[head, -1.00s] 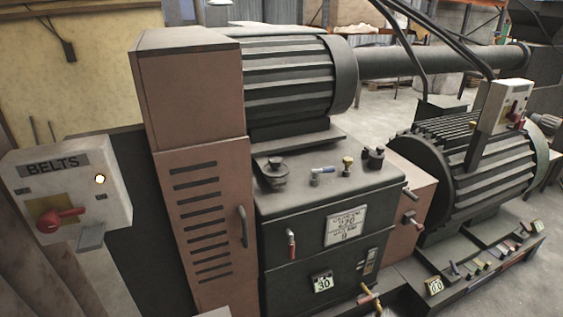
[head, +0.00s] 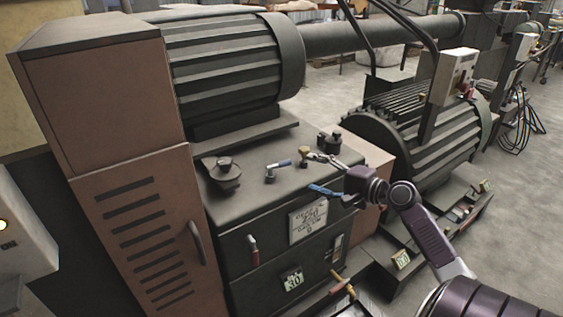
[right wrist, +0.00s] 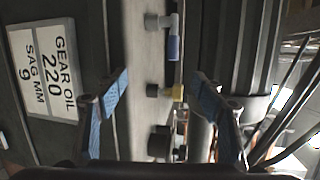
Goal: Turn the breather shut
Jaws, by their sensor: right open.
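Small fittings stand on top of the dark gearbox (head: 262,205). I take the brass-coloured fitting with a dark knob (head: 303,151) as the breather, though no label confirms it. In the right wrist view, its brass part (right wrist: 177,92) lies between the finger lines, a little beyond the tips. My right gripper (head: 322,173) is open and empty over the gearbox's right front edge, its blue-padded fingers spread apart. It also shows in the right wrist view (right wrist: 161,95). The fingers appear apart from the fitting. My left gripper is not in view.
A wide filler cap (head: 224,168) sits further left. A ribbed motor (head: 230,70) rises behind. An oil label (head: 308,218) is on the front.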

